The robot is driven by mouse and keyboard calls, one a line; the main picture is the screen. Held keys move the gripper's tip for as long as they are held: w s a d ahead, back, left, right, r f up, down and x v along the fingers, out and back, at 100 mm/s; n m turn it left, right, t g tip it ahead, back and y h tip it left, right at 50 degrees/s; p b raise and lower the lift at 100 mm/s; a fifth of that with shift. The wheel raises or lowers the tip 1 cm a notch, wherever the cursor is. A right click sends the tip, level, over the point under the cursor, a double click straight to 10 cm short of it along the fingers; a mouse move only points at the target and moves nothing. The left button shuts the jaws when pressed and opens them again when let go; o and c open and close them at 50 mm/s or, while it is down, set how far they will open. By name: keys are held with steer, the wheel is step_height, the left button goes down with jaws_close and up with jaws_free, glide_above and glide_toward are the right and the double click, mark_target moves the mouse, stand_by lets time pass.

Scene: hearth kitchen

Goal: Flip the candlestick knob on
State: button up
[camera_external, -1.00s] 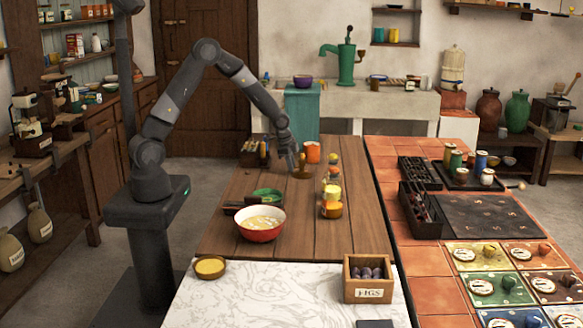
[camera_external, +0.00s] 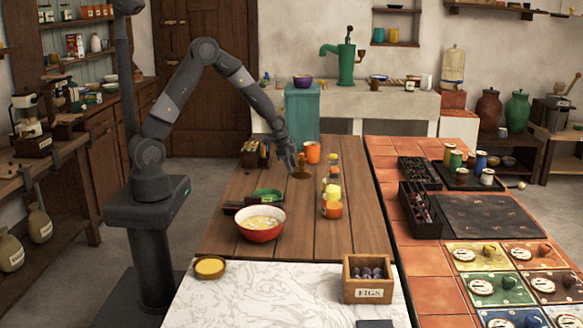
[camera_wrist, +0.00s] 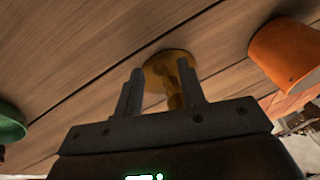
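A brass candlestick (camera_external: 301,172) stands on the wooden table top, near its far end. In the wrist view its round base (camera_wrist: 158,66) shows just beyond the fingertips, and its stem (camera_wrist: 173,92) comes up between the two fingers, nearer the right one. My gripper (camera_external: 292,168) is at the candlestick's left side in the external view. In the wrist view my gripper (camera_wrist: 160,72) is open, with a gap between the fingers; I cannot tell whether either touches the brass. The knob cannot be made out clearly, nor whether it is on.
An orange cup (camera_external: 312,152) stands close behind the candlestick; it is at the right in the wrist view (camera_wrist: 285,55). Jars (camera_external: 332,201) stand to the front right. A green bowl (camera_external: 268,195) and a red bowl (camera_external: 261,235) are nearer the front left.

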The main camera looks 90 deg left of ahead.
steer(key=v, duration=1)
steer(key=shift+r, duration=0.35)
steer(key=shift+s, duration=0.15)
